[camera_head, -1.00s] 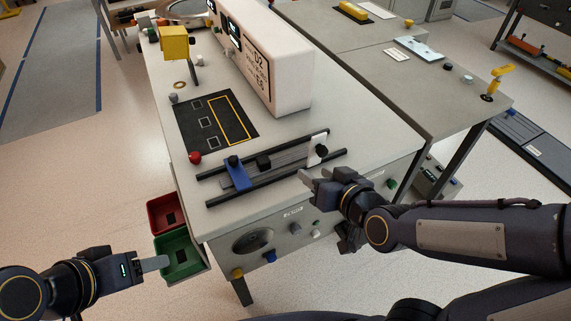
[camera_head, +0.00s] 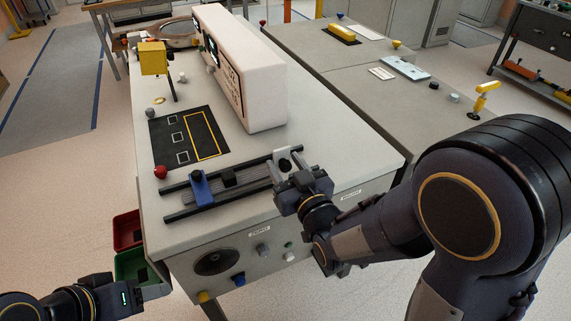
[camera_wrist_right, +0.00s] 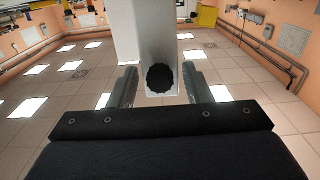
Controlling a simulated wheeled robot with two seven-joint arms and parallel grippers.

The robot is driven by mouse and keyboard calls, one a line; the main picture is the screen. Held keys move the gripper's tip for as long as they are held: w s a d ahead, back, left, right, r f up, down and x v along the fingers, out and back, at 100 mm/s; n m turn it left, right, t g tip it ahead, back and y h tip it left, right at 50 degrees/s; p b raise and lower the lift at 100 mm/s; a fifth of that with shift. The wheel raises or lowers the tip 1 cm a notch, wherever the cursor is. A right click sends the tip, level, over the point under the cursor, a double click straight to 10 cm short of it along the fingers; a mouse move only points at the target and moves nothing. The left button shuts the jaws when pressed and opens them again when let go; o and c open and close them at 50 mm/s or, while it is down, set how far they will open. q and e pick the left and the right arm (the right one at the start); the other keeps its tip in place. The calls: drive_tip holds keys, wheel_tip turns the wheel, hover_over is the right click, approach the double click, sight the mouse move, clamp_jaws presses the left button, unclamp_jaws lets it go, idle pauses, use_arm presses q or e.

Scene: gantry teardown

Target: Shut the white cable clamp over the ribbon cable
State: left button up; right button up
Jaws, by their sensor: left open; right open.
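The white cable clamp (camera_head: 286,153), with a black knob, stands raised at the right end of the black-railed gantry (camera_head: 190,213). In the right wrist view the clamp (camera_wrist_right: 143,35) stands between the two fingers, its knob (camera_wrist_right: 160,77) facing me. My right gripper (camera_head: 280,178) is open around the clamp's near side; I cannot tell whether a finger touches it. A grey ribbed strip (camera_head: 248,187), apparently the ribbon cable, lies between the rails, its right end hidden by my gripper. My left gripper (camera_head: 158,289) is open and empty, low beside the bench's front left.
A blue clamp (camera_head: 200,187) sits at the gantry's left and a black block (camera_head: 228,178) between the rails. A red knob (camera_head: 160,172) stands left of it. A white instrument box (camera_head: 255,85) stands behind. Red (camera_head: 126,228) and green (camera_head: 132,265) bins hang at the bench's left side.

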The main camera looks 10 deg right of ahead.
drive_tip(key=shift+w, duration=0.25)
